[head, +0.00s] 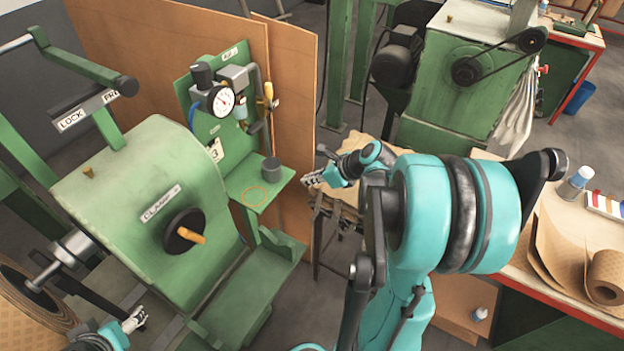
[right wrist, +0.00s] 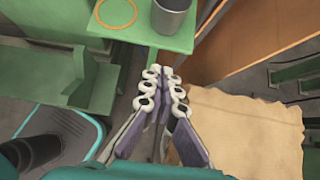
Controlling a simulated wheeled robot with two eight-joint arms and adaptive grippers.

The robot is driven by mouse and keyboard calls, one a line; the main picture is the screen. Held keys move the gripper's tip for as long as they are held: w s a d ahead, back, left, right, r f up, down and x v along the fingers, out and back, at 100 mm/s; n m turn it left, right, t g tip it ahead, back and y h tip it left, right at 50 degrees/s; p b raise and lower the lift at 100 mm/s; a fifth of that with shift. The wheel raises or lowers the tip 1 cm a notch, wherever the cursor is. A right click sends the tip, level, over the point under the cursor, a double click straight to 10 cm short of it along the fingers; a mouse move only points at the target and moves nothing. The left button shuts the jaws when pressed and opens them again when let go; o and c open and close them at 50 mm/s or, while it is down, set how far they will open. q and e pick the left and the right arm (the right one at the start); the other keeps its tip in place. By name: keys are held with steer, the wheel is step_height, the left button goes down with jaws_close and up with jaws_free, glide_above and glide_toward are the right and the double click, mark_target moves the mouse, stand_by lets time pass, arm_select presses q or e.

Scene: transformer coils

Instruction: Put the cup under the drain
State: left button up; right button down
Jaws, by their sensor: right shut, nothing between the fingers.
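A dark grey cup (head: 271,169) stands upright at the back right of a small green shelf (head: 244,174), beside an orange ring (head: 256,196) marked on it. The right wrist view shows the cup (right wrist: 171,16) right of the ring (right wrist: 117,12). Above the shelf is a green panel with a gauge (head: 222,101) and a clear bowl (head: 241,111); the drain itself is too small to make out. My right gripper (head: 308,181) is shut and empty, right of the shelf and apart from the cup. My left gripper (head: 138,319) is low at the left; its fingers are too small to read.
A green machine with a black handwheel (head: 184,232) stands left of the shelf. A brown board (head: 286,80) rises behind it. A wooden stool-like surface (right wrist: 245,125) lies under my right gripper. A bench with a paper roll (head: 606,277) is at the right.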

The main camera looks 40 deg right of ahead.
mark_target(265, 165)
steer(key=w+a+f, duration=0.1)
steer(key=w, duration=0.1)
steer(key=w+a+f+b, duration=0.1)
steer(key=w, duration=0.1)
steer(key=w+f+b, duration=0.1)
steer(key=w+f, duration=0.1)
steer(key=w, duration=0.1)
steer(key=shift+a, duration=0.4)
steer(key=shift+w+a, duration=0.1)
steer(key=shift+w, duration=0.15)
steer(key=shift+w, duration=0.1)
steer(key=w+a, duration=0.1)
steer(key=w, duration=0.1)
steer(key=w+a, duration=0.1)
steer(key=w, duration=0.2)
steer(key=w+a, duration=0.1)
steer(key=w, duration=0.2)
steer(key=shift+a+b, duration=0.2)
steer(key=shift+b, duration=0.2)
